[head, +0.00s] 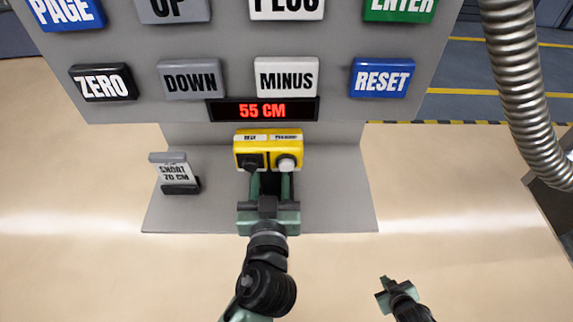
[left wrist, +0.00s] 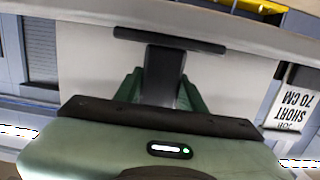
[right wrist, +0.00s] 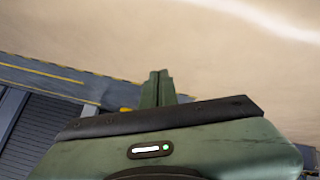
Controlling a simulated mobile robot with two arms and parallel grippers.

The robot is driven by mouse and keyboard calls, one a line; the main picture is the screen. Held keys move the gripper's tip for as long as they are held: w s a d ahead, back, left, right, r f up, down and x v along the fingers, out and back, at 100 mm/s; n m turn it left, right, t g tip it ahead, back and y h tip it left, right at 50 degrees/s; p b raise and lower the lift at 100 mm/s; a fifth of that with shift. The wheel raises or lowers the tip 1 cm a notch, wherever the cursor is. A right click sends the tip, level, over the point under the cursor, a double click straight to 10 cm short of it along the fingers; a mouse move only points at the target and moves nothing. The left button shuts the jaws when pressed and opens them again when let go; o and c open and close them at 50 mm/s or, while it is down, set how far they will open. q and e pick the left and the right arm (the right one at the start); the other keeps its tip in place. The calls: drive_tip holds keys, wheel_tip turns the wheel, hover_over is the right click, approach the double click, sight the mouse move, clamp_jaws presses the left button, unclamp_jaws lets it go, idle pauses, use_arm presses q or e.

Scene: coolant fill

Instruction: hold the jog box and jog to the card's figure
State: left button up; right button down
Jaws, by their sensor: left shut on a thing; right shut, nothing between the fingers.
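The yellow jog box (head: 268,146) sits below the panel's display, with a black button and a white button on its face. My left gripper (head: 271,184) is shut on the jog box's lower dark part, which shows between the fingers in the left wrist view (left wrist: 163,75). The red display (head: 262,110) reads 55 CM. The card (head: 177,172) stands in a dark holder left of the box and reads SHORT 70 CM; it appears upside down in the left wrist view (left wrist: 292,101). My right gripper (head: 384,292) is shut and empty, low and right of the box.
Large buttons cover the grey panel (head: 225,108), including DOWN (head: 191,79), MINUS (head: 286,77), ZERO (head: 103,82) and RESET (head: 382,78). A grey shelf (head: 330,205) lies under the box and card. A ribbed metal hose (head: 522,80) hangs at the right. Floor around is clear.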

drive_tip(key=w+r+n+t, duration=0.1)
drive_tip(key=w+r+t, duration=0.2)
drive_tip(key=w+r, duration=0.6)
drive_tip(key=w+r+n+t, duration=0.2)
drive_tip(key=w+r, duration=0.3)
drive_tip(key=r, duration=0.8)
drive_tip(key=w+a+r+n+t+y, duration=0.1)
drive_tip(key=a+r+t+y, duration=0.1)
drive_tip(key=r, duration=0.8)
drive_tip(key=w+a+r+n+t+y, duration=0.2)
drive_tip(key=r, duration=0.7)
drive_tip(key=s+a+r+n+y, duration=0.2)
drive_tip(key=a+r, duration=0.3)
drive_tip(key=r, duration=0.2)
drive_tip(key=s+a+r+n+g+y, duration=0.1)
drive_tip(key=s+a+r+y, duration=0.2)
drive_tip(key=s+a+y, duration=0.6)
drive_tip(key=s+a, duration=1.2)
drive_tip(key=s, duration=0.1)
drive_tip(key=shift+s+a+n+g, duration=0.25)
drive_tip(key=shift+s+n+g, duration=0.05)
drive_tip(key=shift+w, duration=0.1)
